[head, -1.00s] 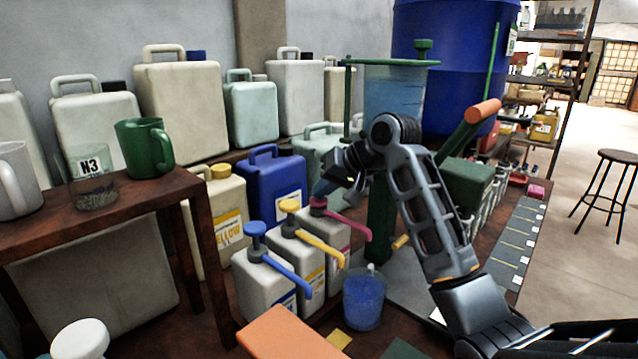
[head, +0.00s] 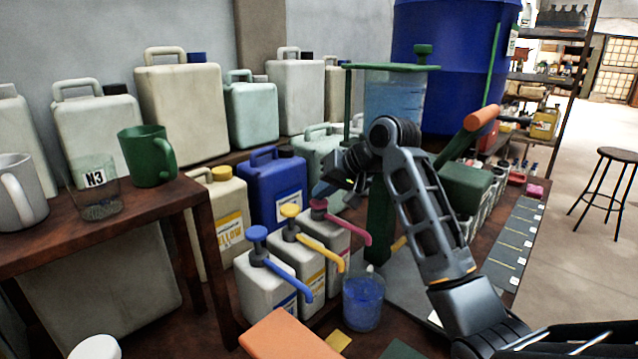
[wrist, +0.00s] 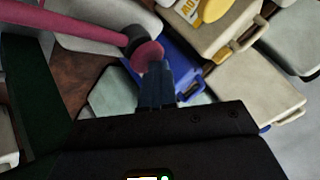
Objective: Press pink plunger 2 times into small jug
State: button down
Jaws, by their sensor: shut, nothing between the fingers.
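The pink plunger (head: 318,206) tops a white bottle (head: 335,240), with its long pink spout pointing right and down. In the wrist view its pink head (wrist: 148,54) is just beyond my fingertips. My gripper (head: 323,188) is shut and empty, right above the plunger head; I cannot tell whether it touches. The shut fingers show in the wrist view (wrist: 155,80). A small clear jug (head: 363,302) with blue contents stands in front of the pump bottles, near the spout ends.
Blue (head: 257,235) and yellow (head: 290,212) pumps stand left of the pink one. A blue canister (head: 273,185) is behind them. A green frame with a clear vat (head: 394,95) is close behind my arm. A dark side table (head: 110,220) holds mugs and an N3 glass.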

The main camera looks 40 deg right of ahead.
aim_at(323, 202)
jog(key=shift+r+p, duration=2.3)
jog(key=shift+p, duration=0.1)
jog(key=shift+r, duration=0.1)
dwell(0.7)
